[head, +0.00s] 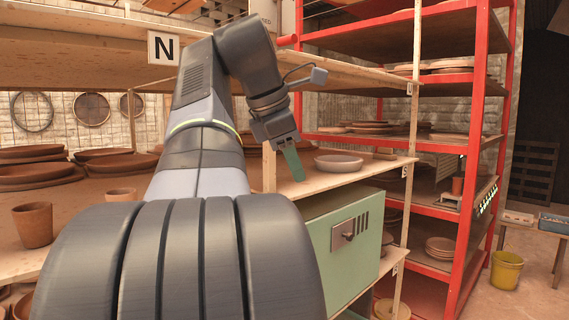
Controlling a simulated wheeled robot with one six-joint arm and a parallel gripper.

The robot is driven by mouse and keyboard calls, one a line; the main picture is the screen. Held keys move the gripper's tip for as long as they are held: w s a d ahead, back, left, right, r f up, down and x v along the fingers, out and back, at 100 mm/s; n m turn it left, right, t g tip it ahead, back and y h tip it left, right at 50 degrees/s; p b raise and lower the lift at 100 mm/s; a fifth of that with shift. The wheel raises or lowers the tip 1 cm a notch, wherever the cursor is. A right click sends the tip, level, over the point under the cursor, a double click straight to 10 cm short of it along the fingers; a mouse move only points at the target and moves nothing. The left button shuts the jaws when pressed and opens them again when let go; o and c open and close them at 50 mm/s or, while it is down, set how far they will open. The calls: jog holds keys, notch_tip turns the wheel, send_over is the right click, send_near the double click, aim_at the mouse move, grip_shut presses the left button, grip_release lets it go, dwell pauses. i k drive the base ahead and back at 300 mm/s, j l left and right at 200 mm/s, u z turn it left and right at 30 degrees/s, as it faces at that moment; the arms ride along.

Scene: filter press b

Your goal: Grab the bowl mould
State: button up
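A pale, shallow round piece that looks like the bowl mould (338,163) sits on the wooden shelf board right of my arm, above a green cabinet. My gripper (294,168) points down just left of it, apart from it in the picture. I see its green finger side-on, so the gap between the fingers is hidden. Nothing held shows at its tip.
The green cabinet (345,240) stands under the board. A wooden upright (414,110) and a red rack (470,140) with stacked plates stand to the right. Terracotta pots (33,225) and plates fill the left shelf. A yellow bucket (506,270) stands on the floor.

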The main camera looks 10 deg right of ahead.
aim_at(338, 163)
jog(key=i+l, duration=0.25)
jog(key=i+l+u, duration=0.15)
jog(key=l, duration=0.3)
jog(key=i+l, duration=0.35)
jog(key=i+l+u, duration=0.15)
jog(key=l, duration=0.3)
jog(key=i+l, duration=0.3)
jog(key=i+l+u, duration=0.15)
jog(key=l, duration=0.35)
jog(key=i, duration=0.05)
